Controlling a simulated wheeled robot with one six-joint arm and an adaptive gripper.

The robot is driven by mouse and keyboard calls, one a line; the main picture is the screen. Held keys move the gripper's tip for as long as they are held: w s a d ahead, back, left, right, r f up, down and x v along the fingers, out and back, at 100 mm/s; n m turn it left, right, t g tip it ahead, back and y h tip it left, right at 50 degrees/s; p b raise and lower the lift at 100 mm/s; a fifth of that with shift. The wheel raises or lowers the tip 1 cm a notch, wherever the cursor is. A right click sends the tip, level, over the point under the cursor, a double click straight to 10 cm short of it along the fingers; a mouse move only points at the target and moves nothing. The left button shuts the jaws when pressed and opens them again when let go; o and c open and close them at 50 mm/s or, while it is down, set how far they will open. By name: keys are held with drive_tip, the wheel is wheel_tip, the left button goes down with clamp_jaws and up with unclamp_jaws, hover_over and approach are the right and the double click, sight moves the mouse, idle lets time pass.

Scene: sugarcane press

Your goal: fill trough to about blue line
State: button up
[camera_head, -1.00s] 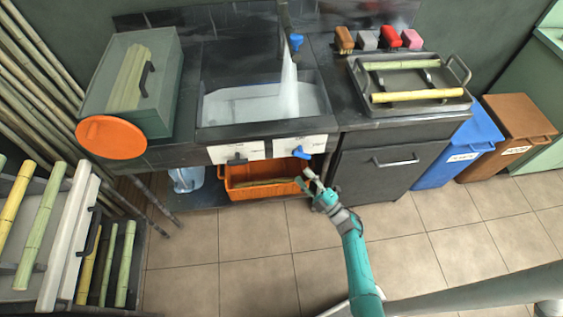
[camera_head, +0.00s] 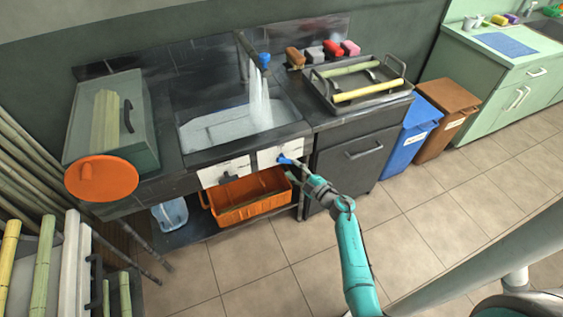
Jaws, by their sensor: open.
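The dark trough (camera_head: 190,150) is set in the counter, and pale water (camera_head: 225,127) covers its bottom. A tap (camera_head: 245,45) with a blue handle (camera_head: 265,62) stands over it, and a white stream (camera_head: 260,103) pours in. I cannot make out a blue line on the trough walls. On the white front panel (camera_head: 268,157) is a blue lever (camera_head: 285,159), with a dark lever (camera_head: 229,177) to its left. My gripper (camera_head: 296,166) is open at the blue lever, at its right side; whether it touches is too small to tell.
An orange crate (camera_head: 243,210) and a clear blue jug (camera_head: 170,215) sit below the counter. A tray (camera_head: 392,98) with cane stands at right, beside blue (camera_head: 415,127) and brown (camera_head: 450,115) bins. A bin with an orange disc (camera_head: 102,179) is at left. The tiled floor is clear.

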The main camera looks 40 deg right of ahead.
sight(285, 162)
drive_tip(key=shift+w+a, duration=0.2)
drive_tip(key=shift+w, duration=2.9)
clamp_jaws()
